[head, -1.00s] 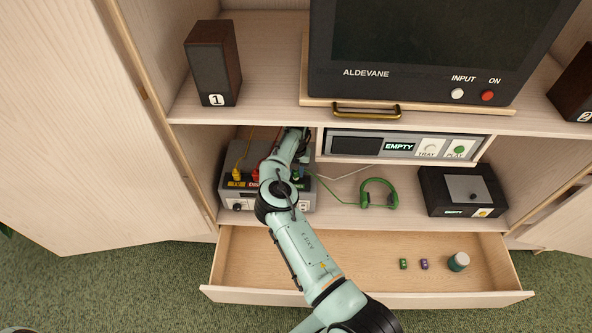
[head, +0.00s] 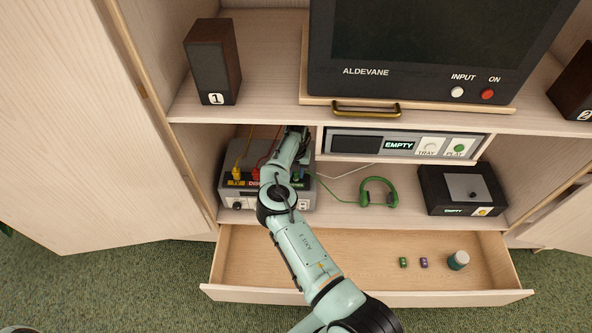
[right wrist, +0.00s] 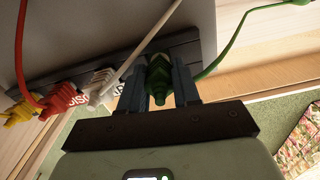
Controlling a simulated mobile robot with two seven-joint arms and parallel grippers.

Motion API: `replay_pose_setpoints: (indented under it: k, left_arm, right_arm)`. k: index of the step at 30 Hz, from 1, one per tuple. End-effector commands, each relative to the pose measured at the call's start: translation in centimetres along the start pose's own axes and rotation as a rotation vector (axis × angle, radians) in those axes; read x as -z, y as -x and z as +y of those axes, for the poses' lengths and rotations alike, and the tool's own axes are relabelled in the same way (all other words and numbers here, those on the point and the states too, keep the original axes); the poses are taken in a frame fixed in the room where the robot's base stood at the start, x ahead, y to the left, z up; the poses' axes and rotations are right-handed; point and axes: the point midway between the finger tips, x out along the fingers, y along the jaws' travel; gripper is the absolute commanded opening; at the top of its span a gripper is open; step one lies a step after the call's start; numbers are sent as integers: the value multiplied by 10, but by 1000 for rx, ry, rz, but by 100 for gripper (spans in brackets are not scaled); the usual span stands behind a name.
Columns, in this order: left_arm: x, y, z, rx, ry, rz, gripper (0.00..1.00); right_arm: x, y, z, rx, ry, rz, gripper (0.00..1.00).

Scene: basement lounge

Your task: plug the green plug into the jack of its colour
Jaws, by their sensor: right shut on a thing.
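My right gripper (right wrist: 158,80) is shut on the green plug (right wrist: 157,72) in the right wrist view, with one dark finger on each side of it. The plug's green cord (right wrist: 238,45) leads off to the right. In the head view my right arm reaches into the left shelf bay over the grey jack box (head: 238,188) and covers its right part and the gripper. The green jack is not clear in either view, and I cannot tell whether the plug's tip is in a jack. My left gripper is not in view.
A yellow plug (right wrist: 18,112), a red plug (right wrist: 58,102) and a white plug (right wrist: 102,84) sit along the box beside my gripper. Green headphones (head: 378,193) lie on the shelf to the right. The shelf board above and the open drawer (head: 320,265) below bound the bay.

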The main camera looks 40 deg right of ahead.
Motion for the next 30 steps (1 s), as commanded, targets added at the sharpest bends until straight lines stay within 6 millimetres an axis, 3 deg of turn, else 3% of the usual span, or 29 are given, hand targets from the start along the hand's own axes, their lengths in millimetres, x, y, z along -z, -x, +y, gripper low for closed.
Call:
replay_pose_setpoints:
  k: [14, 15, 18, 26, 30]
  left_arm:
    - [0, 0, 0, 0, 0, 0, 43]
    - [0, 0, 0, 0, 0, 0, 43]
    - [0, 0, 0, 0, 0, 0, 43]
    - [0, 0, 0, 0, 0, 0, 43]
    - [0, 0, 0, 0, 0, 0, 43]
  right_arm:
    - [1, -12, 1, -1, 5, 0, 0]
    - [0, -12, 1, -1, 5, 0, 35]
    - [0, -12, 1, -2, 4, 0, 61]
    - [1, -11, 1, -2, 4, 0, 61]
    - [0, 0, 2, -4, 3, -1, 61]
